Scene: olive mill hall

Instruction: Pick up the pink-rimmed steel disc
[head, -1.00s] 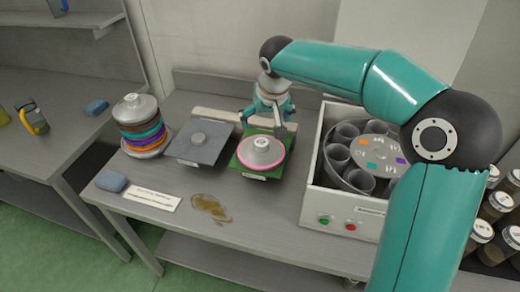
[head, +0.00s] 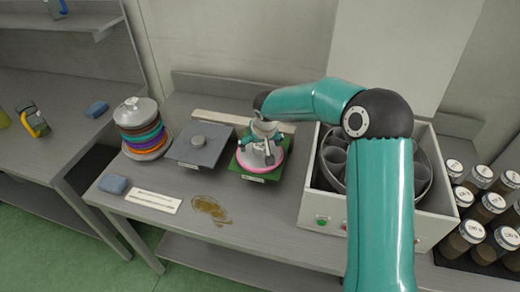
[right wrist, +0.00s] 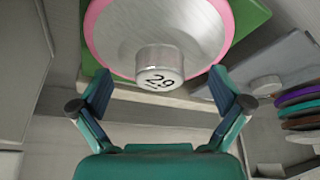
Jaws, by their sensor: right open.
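The pink-rimmed steel disc (head: 264,170) lies on a green square plate (head: 241,166) on the bench. In the right wrist view the disc (right wrist: 118,38) fills the top middle, and its steel knob (right wrist: 160,62), marked 29, faces the camera. My right gripper (head: 261,156) is over the disc and hides part of it in the head view. In the right wrist view the gripper (right wrist: 160,78) is open, one finger on each side of the knob and visibly apart from it. My left gripper is not in view.
Left of the disc are a grey plate with a round knob (head: 197,152) and a stack of coloured-rim discs (head: 147,136). A white box with dark cups (head: 313,190) stands close on the right. A brown spill (head: 211,207) and a blue sponge (head: 113,184) lie in front.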

